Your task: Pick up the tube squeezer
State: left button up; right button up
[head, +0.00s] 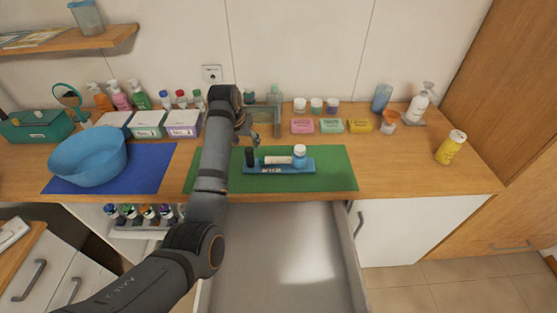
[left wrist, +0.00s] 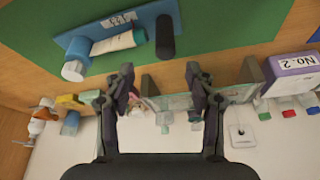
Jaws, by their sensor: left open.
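On the green mat (head: 325,178) lies a blue tray (head: 256,169) with a label on its front. I cannot tell for sure which part is the tube squeezer. In the left wrist view the blue tray (left wrist: 83,49), black cylinder (left wrist: 165,36) and white tube (left wrist: 112,43) show at upper left. My left gripper (left wrist: 158,78) is open and empty, beyond the tray toward the wall. My right gripper is not in view.
A translucent green holder (head: 264,117) stands by the wall near my gripper. Soaps (head: 331,126) and jars stand to its right, numbered boxes (head: 183,124) to its left. A blue bowl (head: 88,157) sits on a blue mat. A drawer (head: 285,250) stands open below the counter.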

aim_at(249, 149)
pick_arm(q)
jog(key=x, duration=0.2)
jog(key=shift+w+d+f, duration=0.2)
jog(key=shift+w+f, duration=0.05)
jog(key=shift+f, duration=0.1)
jog(key=shift+w+f, duration=0.65)
jog(key=shift+w, duration=0.05)
jog(key=shift+w+a+f+p, duration=0.1)
jog(key=shift+a+f+p, duration=0.1)
jog(key=shift+f+p, duration=0.25)
jog(key=shift+w+a+f+p, duration=0.1)
jog(key=shift+a+f+p, duration=0.05)
jog(key=shift+f+p, duration=0.3)
jog(key=x, duration=0.2)
jog(key=shift+w+f, duration=0.1)
jog(key=shift+f, duration=0.3)
jog(key=c, duration=0.6)
grip_shut()
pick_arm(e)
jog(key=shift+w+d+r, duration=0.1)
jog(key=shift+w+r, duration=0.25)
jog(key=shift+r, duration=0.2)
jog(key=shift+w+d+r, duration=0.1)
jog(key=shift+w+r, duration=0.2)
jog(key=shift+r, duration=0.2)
